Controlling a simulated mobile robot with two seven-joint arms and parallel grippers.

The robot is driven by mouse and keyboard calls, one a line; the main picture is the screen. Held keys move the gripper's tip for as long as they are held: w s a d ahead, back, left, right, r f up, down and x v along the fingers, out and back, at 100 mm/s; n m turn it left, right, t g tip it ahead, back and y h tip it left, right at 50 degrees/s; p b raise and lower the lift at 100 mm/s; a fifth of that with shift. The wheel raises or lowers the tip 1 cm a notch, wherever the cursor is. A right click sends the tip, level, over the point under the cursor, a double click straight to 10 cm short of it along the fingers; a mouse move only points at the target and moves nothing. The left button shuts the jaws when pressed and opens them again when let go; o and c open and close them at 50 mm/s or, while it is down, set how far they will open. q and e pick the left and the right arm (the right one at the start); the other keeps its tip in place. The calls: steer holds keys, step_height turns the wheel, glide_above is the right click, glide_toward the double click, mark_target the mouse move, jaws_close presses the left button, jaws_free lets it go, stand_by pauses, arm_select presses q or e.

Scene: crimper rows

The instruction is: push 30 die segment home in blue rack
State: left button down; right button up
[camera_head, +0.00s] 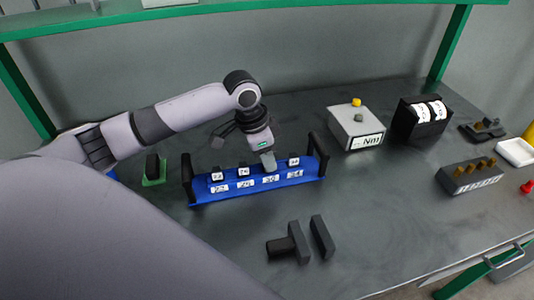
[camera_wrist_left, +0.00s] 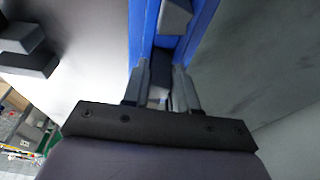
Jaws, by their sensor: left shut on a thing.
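The blue rack (camera_head: 202,193) stands on the bench, with a row of slots and white number labels on its front. The label of the third slot from the left appears to read 30 (camera_head: 270,179). My left gripper (camera_head: 269,165) points down over that slot, its fingers shut on the 30 die segment, which they mostly hide. In the left wrist view my left gripper (camera_wrist_left: 163,92) straddles a dark piece (camera_wrist_left: 160,72) between the rack's blue walls (camera_wrist_left: 205,25). I cannot tell how deep the segment sits. Dark segments stand in the other slots. My right gripper is not in view.
Dark upright posts (camera_head: 318,146) rise at the rack's ends. A green block with a dark piece (camera_head: 153,169) stands left of it. Dark blocks (camera_head: 299,243) lie in front. A grey box labelled Nm (camera_head: 356,126) and a black display box (camera_head: 420,118) stand to the right.

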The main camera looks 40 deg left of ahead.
mark_target(260, 171)
arm_select(q)
steer(key=shift+f, duration=0.4)
steer(key=c, duration=0.8)
jaws_free()
steer(key=v, duration=0.7)
steer(key=shift+s, duration=0.1)
